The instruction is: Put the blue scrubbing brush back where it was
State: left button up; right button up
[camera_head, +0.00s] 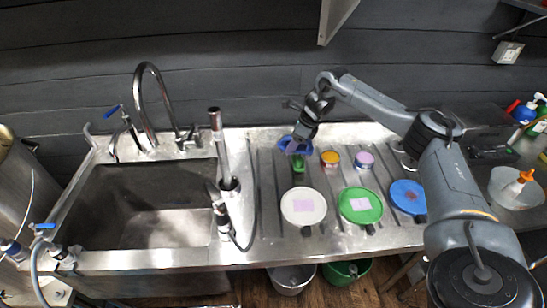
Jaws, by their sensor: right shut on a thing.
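The blue scrubbing brush (285,143) is at the back of the steel drainboard, left of the small tubs. My right gripper (299,142) reaches down to it from above and is shut on it, covering part of it. I cannot tell whether the brush touches the drainboard (265,190). A small green thing (298,164) lies just in front of the brush. My left gripper is not in view.
An orange-yellow tub (330,158) and a lilac-topped tub (364,160) stand right of the brush. White (303,218), green (346,218) and blue (399,188) round lids lie along the front. The sink (150,195) with tall taps is left.

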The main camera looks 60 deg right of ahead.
jog(key=shift+w+a+f, duration=0.25)
jog(key=shift+w+f, duration=0.95)
jog(key=shift+f, duration=0.2)
jog(key=shift+w+a+f, duration=0.25)
jog(key=shift+w+f, duration=0.95)
jog(key=shift+f, duration=0.2)
jog(key=shift+w+a+f, duration=0.25)
jog(key=shift+w+f, duration=0.95)
jog(key=shift+f, duration=0.2)
jog(key=shift+f+b, duration=0.3)
jog(key=shift+f, duration=0.3)
